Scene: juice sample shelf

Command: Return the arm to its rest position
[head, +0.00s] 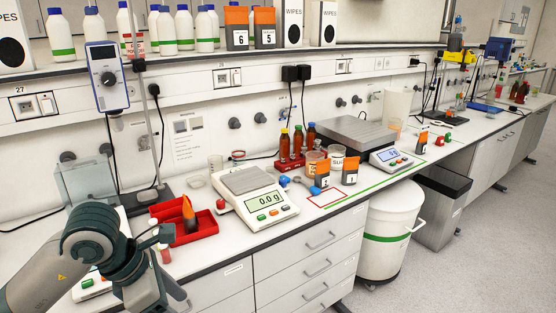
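My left arm (92,238) is bent at the lower left of the head view, in front of the bench's near end. Its gripper end (152,243) is dark and partly hidden by the arm's own joints, so I cannot tell how far its fingers are apart. It shows close to a red tray (205,222) with an orange-and-dark item (188,212) in it; I cannot tell whether they touch. My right gripper is not in view. Three red-brown juice bottles (298,143) with coloured caps stand upright in a red rack on the bench.
A white scale (262,207) reading 0.0 g stands right of the red tray. A white bin (385,225) stands below; the floor at right is clear.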

